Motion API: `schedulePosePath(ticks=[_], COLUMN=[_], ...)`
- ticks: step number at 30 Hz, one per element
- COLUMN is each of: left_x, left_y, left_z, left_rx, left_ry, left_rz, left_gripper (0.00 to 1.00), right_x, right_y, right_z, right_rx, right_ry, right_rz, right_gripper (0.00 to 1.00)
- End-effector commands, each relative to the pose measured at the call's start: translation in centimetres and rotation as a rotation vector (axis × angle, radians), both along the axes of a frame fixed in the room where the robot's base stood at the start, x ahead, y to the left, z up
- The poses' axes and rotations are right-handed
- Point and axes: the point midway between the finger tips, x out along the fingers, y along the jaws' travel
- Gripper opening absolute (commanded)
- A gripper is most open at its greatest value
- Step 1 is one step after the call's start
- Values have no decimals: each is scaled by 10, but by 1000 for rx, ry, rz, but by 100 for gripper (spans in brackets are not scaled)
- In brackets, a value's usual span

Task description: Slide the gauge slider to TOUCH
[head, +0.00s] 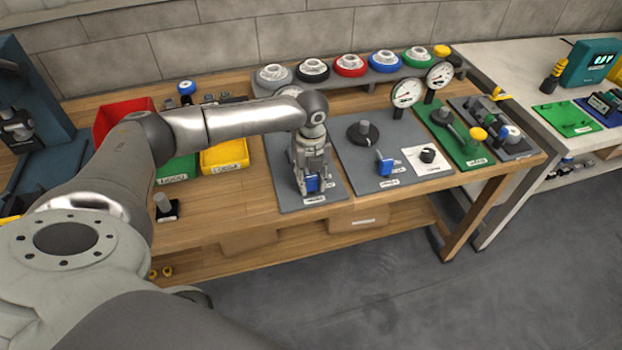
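My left gripper (312,177) points down over a grey plate (289,199) near the middle of the bench. The plate's white label (314,200) is too small to read, so I cannot make out a TOUCH mark. My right gripper is not in view.
To the right, another grey plate holds a black knob (363,132) and a blue handle (385,163). Two round dials (406,92) stand behind. A yellow bin (224,155) and a red bin (122,116) are at the left. Coloured rings line a rear rack.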

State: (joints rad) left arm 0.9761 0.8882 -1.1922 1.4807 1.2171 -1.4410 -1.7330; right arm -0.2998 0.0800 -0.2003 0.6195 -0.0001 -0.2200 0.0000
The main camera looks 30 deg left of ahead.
Motion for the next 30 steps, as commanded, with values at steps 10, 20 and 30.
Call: schedulePosePath(ticks=[10, 20, 30], left_x=[1, 22, 24], left_y=[2, 25, 28], left_z=[0, 1, 2], left_rx=[1, 0, 3], left_ry=[1, 0, -4], left_rz=[1, 3, 2], left_gripper=[0, 0, 32], right_x=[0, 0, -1], right_y=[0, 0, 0], right_z=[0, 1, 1], right_rx=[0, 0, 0], right_ry=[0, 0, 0], right_rz=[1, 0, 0], right_gripper=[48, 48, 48])
